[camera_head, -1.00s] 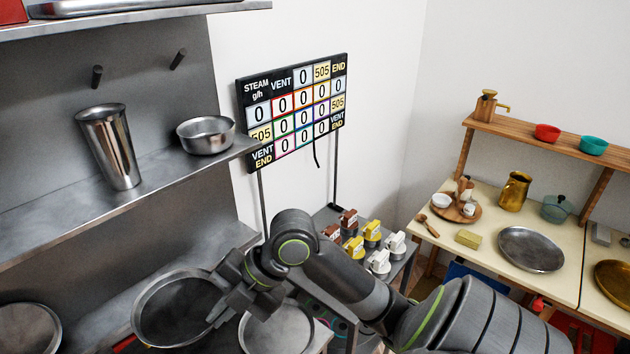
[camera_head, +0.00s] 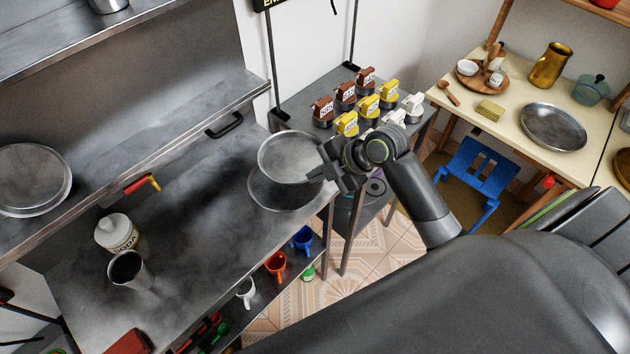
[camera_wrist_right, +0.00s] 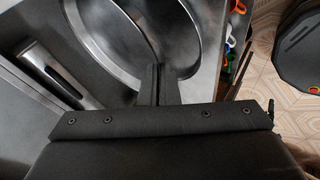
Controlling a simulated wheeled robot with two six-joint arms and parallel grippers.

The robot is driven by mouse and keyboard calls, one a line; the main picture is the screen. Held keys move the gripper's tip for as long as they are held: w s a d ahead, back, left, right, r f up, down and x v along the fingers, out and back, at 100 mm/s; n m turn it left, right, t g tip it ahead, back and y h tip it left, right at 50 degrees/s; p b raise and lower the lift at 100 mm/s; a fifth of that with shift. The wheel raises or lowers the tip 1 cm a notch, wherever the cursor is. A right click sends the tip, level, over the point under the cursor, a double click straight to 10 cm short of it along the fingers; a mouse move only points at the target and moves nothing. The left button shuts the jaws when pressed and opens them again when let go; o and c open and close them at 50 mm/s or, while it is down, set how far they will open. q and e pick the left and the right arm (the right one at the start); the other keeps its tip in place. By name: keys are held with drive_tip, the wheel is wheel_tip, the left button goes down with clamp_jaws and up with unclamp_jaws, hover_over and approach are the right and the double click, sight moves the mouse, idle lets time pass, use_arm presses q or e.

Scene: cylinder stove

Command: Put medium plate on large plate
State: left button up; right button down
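My right gripper (camera_head: 335,168) is at the right edge of a round metal plate (camera_head: 290,152), which I take to be the medium plate. The fingers are shut on its rim. In the right wrist view the plate (camera_wrist_right: 130,25) fills the upper middle, and the fingers (camera_wrist_right: 158,85) meet at its near rim. A second round metal piece, likely the large plate (camera_head: 283,198), shows below it on the steel counter. The upper plate covers much of it, and I cannot tell whether the two touch. My left gripper is not in view.
Another metal plate (camera_head: 30,180) is on the left shelf. A soda jar (camera_head: 117,233) and metal cup (camera_head: 127,270) stand on the steel counter (camera_head: 190,220). Labelled blocks (camera_head: 368,103) crowd the side table. A silver plate (camera_head: 553,128) lies on the right table.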

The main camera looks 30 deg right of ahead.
sight(318, 194)
drive_tip(key=shift+f, duration=1.95)
drive_tip(key=shift+f, duration=0.35)
drive_tip(key=c, duration=1.7)
unclamp_jaws()
drive_tip(key=shift+r, duration=0.1)
drive_tip(key=shift+d+r, duration=0.1)
drive_tip(key=shift+r, duration=0.3)
drive_tip(key=v, duration=1.1)
drive_tip(key=shift+s+d+r, duration=0.1)
drive_tip(key=shift+s+r, duration=0.15)
